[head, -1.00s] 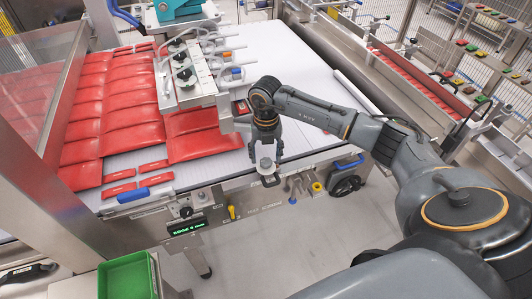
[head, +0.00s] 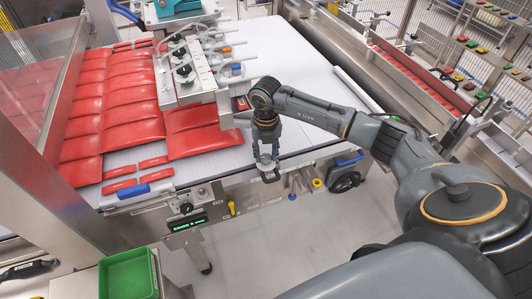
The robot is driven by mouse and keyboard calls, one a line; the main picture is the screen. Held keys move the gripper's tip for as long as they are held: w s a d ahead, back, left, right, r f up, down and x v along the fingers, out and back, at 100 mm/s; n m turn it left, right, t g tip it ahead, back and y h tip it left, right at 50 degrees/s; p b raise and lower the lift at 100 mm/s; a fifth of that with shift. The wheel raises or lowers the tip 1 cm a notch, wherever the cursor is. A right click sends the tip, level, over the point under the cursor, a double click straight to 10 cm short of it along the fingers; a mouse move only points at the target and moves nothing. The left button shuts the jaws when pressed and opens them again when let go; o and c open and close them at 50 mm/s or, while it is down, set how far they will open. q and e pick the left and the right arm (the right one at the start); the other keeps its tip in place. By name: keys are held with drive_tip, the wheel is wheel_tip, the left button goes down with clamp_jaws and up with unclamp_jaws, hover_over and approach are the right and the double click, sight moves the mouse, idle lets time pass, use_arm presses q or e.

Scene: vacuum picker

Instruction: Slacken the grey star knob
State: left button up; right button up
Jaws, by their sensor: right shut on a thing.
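The grey star knob (head: 267,159) sits at the front edge of the machine's white bed, just above a dark clamp piece (head: 270,178). My right gripper (head: 267,157) points down over it, with its fingers closed around the knob's sides. The fingers hide most of the knob, so its lobes and how far it is turned cannot be made out. My left gripper is not in view.
Red packs (head: 125,110) lie in rows on the white bed (head: 300,85). The vacuum picker head (head: 185,75) stands left of my gripper. A green bin (head: 127,277) is at lower left.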

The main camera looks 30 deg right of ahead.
sight(266, 157)
drive_tip(key=n+b, duration=0.4)
drive_tip(key=shift+f+n+b, duration=0.2)
drive_tip(key=shift+n+b, duration=0.1)
drive_tip(key=shift+b, duration=0.05)
drive_tip(key=shift+r+n+b, duration=0.15)
drive_tip(key=shift+n+b, duration=1.25)
drive_tip(key=shift+n, duration=0.5)
drive_tip(key=o, duration=1.2)
drive_tip(key=shift+c, duration=0.2)
drive_tip(key=shift+r, duration=0.1)
wheel_tip(266, 157, up, 12)
